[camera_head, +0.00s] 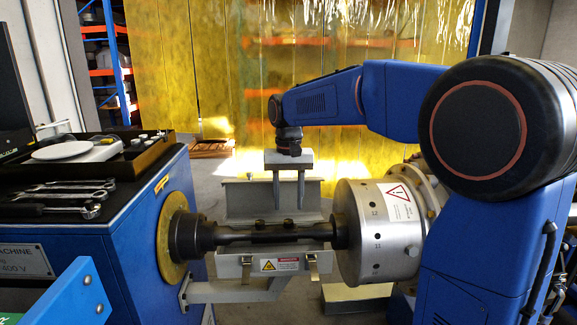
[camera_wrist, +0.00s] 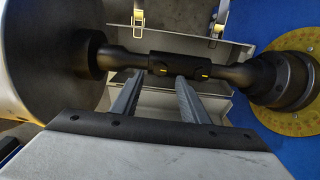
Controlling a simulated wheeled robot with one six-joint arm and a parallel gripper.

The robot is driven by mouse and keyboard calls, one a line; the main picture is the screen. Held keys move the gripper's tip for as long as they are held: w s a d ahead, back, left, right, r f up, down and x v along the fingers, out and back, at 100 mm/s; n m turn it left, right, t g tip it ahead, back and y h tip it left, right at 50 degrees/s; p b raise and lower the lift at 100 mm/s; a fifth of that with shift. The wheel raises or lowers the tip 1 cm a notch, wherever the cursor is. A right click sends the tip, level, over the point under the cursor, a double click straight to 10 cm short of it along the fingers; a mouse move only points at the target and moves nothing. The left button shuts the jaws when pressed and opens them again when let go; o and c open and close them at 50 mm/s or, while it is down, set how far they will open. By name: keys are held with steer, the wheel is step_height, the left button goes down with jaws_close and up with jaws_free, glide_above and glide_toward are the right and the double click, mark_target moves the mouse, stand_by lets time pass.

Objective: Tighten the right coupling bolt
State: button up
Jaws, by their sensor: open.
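The dark coupling (camera_head: 285,234) joins the shaft between the flange at left and the steel drum at right. It carries two bolts. The right coupling bolt (camera_head: 288,223) is a small dark head on top; the left bolt (camera_head: 261,224) sits beside it. In the wrist view the picture is reversed, and the coupling (camera_wrist: 180,62) shows two yellow-marked bolts, the drum-side one (camera_wrist: 163,72) and the flange-side one (camera_wrist: 202,75). My gripper (camera_head: 288,207) points down above the coupling with its two fingers apart and empty. The fingertips appear close to the right bolt; exact clearance cannot be told.
The steel drum (camera_head: 375,238) with a warning label stands right of the coupling. An open grey box (camera_head: 250,265) lies below the shaft. Several wrenches (camera_head: 65,190) lie on the blue machine cabinet (camera_head: 130,215) at left, near a dark tray with a white disc (camera_head: 70,151).

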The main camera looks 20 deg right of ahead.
mark_target(289, 221)
step_height(289, 221, up, 12)
stand_by(0.4)
steer(key=shift+s, duration=0.1)
steer(key=s+d+f+n+t, duration=0.1)
steer(key=s+d+f, duration=0.1)
steer(key=s+f, duration=0.5)
steer(key=s+d+f+n+t, duration=0.1)
steer(key=s+f, duration=0.6)
steer(key=s, duration=0.7)
steer(key=s+d+f+t, duration=0.2)
steer(key=s+d+f, duration=0.2)
steer(key=s+f, duration=0.3)
steer(key=s, duration=0.3)
steer(key=shift+s+f+n+t, duration=0.15)
steer(key=shift+f+n+t, duration=0.1)
steer(key=shift+n+t, duration=0.15)
